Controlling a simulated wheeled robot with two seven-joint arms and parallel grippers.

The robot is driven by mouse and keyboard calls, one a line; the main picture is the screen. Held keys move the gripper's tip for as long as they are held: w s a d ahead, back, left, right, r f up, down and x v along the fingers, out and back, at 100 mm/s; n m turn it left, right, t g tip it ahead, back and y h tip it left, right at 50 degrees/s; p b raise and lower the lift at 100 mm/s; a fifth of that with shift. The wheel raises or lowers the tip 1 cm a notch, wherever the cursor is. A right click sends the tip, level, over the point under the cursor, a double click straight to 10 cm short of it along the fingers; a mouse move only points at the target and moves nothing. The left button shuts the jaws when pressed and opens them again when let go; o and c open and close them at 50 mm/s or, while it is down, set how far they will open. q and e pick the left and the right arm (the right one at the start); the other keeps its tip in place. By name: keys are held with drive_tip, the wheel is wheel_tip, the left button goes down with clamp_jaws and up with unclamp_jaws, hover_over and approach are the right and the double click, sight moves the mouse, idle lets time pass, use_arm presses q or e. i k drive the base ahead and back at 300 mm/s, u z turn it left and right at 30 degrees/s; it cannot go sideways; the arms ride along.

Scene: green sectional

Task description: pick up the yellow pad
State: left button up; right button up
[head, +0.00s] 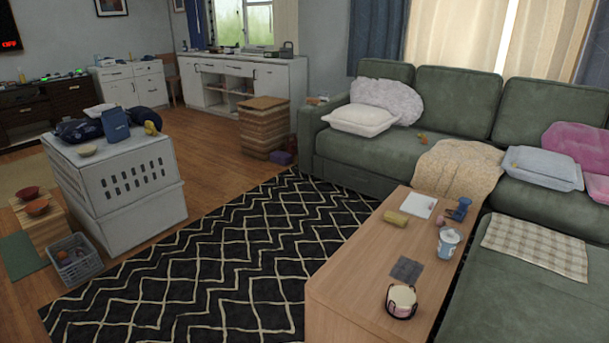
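A small yellow block-like pad (396,218) lies flat on the wooden coffee table (340,282), near its far end and close to its left edge. A white flat pad or sheet (421,203) lies just behind it. A small pinkish round item (440,220) is to its right. Nothing covers the yellow pad. Neither of my grippers shows in the head view.
The table also holds a blue item (459,210), a white-and-blue cup (448,243), a dark grey square (407,269) and a round container (401,301). A green sectional (375,148) borders its back and right. The patterned rug (222,258) to its left is clear.

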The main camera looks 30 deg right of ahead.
sight(392, 217)
drive_tip(key=z, duration=0.25)
drive_tip(key=i, duration=2.65)
drive_tip(key=z, duration=0.85)
drive_tip(key=i, duration=2.15)
drive_tip(key=z, duration=2.3)
drive_tip(key=i, duration=0.9)
drive_tip(key=z, duration=0.7)
